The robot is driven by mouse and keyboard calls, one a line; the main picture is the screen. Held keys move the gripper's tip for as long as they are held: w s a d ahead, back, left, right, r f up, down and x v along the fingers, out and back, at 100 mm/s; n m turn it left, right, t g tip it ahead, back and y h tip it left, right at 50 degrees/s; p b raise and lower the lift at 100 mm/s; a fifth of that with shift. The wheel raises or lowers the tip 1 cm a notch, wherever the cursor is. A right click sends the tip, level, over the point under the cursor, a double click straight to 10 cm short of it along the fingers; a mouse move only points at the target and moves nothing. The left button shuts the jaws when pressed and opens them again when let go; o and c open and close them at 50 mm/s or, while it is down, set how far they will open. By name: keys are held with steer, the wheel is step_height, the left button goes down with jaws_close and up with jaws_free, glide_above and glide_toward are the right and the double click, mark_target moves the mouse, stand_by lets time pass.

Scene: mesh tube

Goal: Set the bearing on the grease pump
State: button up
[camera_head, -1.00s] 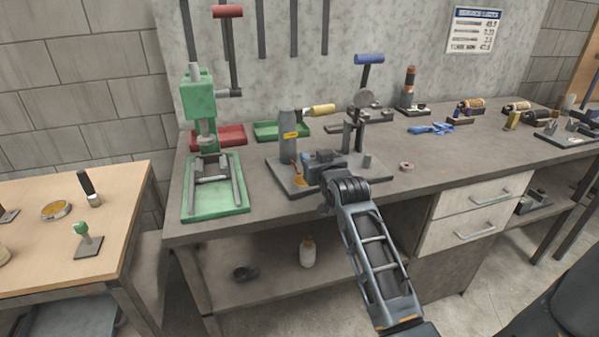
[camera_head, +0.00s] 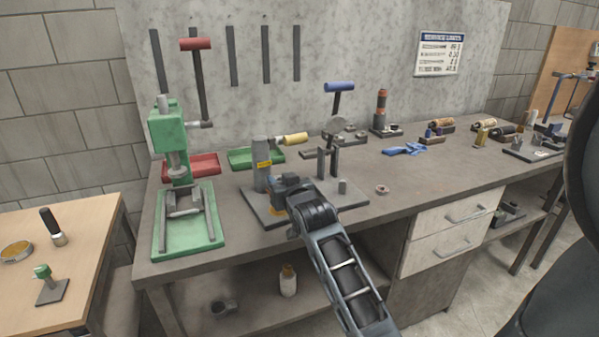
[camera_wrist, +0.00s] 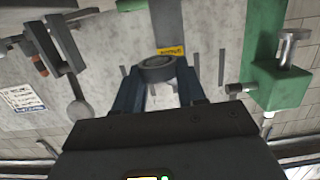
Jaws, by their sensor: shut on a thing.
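The grease pump seems to be the grey upright cylinder with a yellow label (camera_head: 262,168), standing on a dark base plate (camera_head: 250,207) on the bench. Its label and body also show, upside down, in the wrist view (camera_wrist: 168,28). My gripper (camera_head: 288,190) is over the front of that plate, in front of the cylinder. In the wrist view my gripper (camera_wrist: 158,82) is shut on a dark grey ring, the bearing (camera_wrist: 157,66), between its blue-grey fingers. The bearing overlaps the cylinder there; I cannot tell whether they touch. My arm hides part of the plate.
A green press (camera_head: 180,150) stands left of the plate. A blue-handled lever tool (camera_head: 338,110) and a short grey post (camera_head: 342,187) stand right of my gripper. A small ring (camera_head: 382,189) lies on the bench (camera_head: 420,185). Clear bench top lies around it.

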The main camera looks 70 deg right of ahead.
mark_target(281, 213)
steer(key=shift+w+a+f, duration=0.1)
steer(key=shift+w+f, duration=0.05)
steer(key=shift+f+b, duration=2.55)
steer(key=shift+f, duration=0.5)
steer(key=shift+f+b, duration=0.4)
steer(key=shift+f, duration=0.4)
steer(key=o, duration=1.2)
steer(key=shift+o, duration=0.2)
steer(key=shift+b+v, duration=0.4)
steer(key=shift+v, duration=3.55)
